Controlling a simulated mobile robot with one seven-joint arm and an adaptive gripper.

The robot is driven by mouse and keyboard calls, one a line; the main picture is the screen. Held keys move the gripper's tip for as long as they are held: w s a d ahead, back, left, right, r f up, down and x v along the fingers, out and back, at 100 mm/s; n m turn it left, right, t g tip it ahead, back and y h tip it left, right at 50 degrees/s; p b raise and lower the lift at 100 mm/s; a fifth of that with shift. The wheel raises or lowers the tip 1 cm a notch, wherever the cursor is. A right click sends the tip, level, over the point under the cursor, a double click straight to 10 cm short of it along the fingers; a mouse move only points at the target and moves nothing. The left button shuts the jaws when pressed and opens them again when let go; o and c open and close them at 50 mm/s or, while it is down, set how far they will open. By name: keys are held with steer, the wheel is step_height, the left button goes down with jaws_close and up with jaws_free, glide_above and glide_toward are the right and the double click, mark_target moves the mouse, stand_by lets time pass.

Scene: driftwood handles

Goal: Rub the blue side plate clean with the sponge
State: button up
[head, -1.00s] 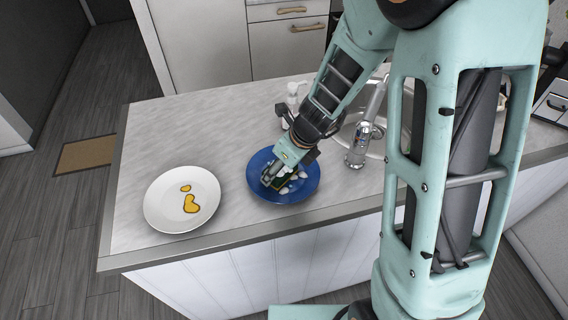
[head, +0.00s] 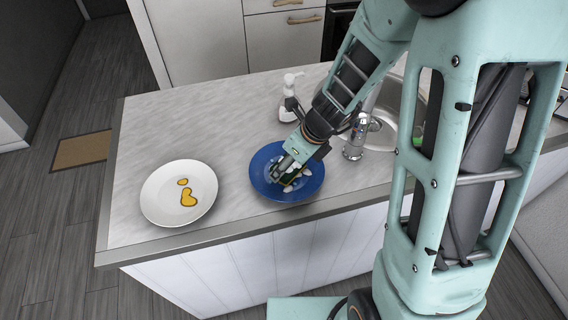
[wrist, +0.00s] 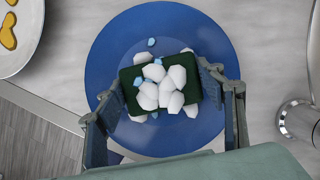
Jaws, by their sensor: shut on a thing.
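The blue side plate (head: 259,180) lies on the counter, right of the white plate. It also fills the middle of the wrist view (wrist: 213,40). My gripper (head: 285,172) is over the plate, shut on the dark green sponge (head: 293,181). In the wrist view the sponge (wrist: 127,75) sits between the two fingers of my gripper (wrist: 165,100), over the plate's middle. White foam lumps and small blue bits cover much of the sponge's top. The gripper hides part of the plate and sponge in the head view. No stain shows on the visible plate surface.
A white plate (head: 160,195) with yellow-brown stains lies to the left. A white soap dispenser (head: 288,100) stands behind the blue plate. The faucet (head: 355,140) and sink (head: 383,138) are to the right. Bare counter (head: 190,125) lies behind the plates.

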steer(key=shift+w, duration=0.6)
step_height(320, 180, up, 3)
steer(key=shift+f+p, duration=0.2)
steer(key=shift+p, duration=1.05)
steer(key=shift+r+b, duration=0.2)
steer(key=shift+b, duration=0.1)
steer(key=shift+r, duration=1.45)
steer(key=shift+r, duration=1.5)
